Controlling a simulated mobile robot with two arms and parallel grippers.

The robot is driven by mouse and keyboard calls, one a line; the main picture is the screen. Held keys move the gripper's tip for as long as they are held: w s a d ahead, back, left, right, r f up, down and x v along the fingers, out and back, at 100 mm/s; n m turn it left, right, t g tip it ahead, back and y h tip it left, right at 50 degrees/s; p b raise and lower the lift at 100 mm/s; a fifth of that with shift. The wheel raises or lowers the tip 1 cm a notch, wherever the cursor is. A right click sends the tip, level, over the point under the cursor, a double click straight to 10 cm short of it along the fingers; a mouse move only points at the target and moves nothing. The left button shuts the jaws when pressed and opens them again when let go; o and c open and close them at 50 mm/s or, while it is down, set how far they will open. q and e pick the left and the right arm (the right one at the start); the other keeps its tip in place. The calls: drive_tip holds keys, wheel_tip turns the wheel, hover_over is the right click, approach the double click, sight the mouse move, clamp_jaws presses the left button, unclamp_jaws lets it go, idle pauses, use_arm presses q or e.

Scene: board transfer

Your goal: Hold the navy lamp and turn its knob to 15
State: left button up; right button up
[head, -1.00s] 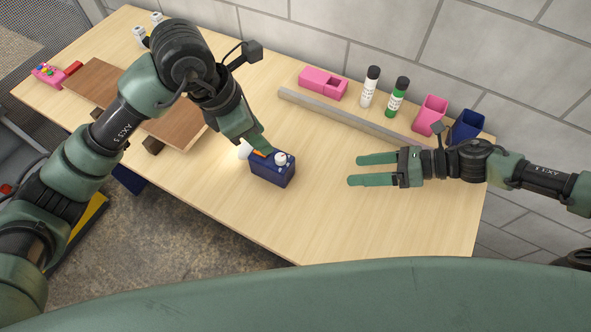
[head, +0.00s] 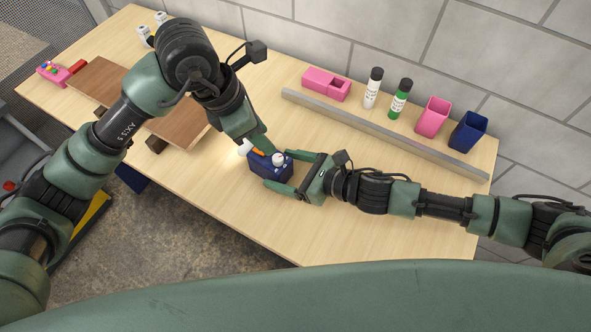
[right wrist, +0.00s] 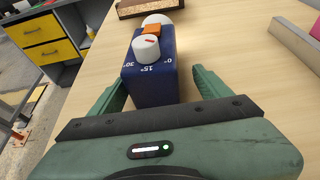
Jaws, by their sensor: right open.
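The navy lamp (head: 262,173) stands on the table with a white knob (head: 278,159) on top. In the right wrist view the knob (right wrist: 146,48) has a small red mark, and 0°, 15° and 30° are printed on the navy body (right wrist: 160,85). Which number the mark points at is not clear. An orange part (right wrist: 152,29) and a white bulb (right wrist: 157,19) sit behind the knob. My left gripper (head: 257,145) is at the lamp's far side; its fingertips are partly hidden. My right gripper (head: 282,171) is open, its fingers at either side of the lamp's right end.
A grey bar (head: 380,132) lies behind the lamp. A brown board (head: 180,125) is at left. The table front right is clear.

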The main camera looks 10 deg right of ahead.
sight(280, 156)
drive_tip(key=shift+x, duration=1.95)
drive_tip(key=c, duration=1.7)
use_arm(q)
drive_tip(key=shift+w+d+r+n+y, duration=0.2)
drive_tip(key=shift+d+r+n+y, duration=0.1)
drive_tip(key=shift+d+n, duration=0.3)
drive_tip(key=shift+c, duration=0.5)
drive_tip(key=f+n+y, duration=0.1)
drive_tip(key=f+n, duration=0.1)
drive_tip(key=f, duration=0.1)
drive_tip(key=w+d+f+n+y, duration=0.1)
drive_tip(key=f+n, duration=0.1)
drive_tip(key=f, duration=0.1)
drive_tip(key=d+f+n+g+y, duration=0.1)
drive_tip(key=f+n, duration=0.1)
drive_tip(key=f, duration=0.1)
drive_tip(key=shift+w+f+n, duration=0.2)
drive_tip(key=shift+f+n, duration=0.1)
drive_tip(key=shift+f, duration=0.1)
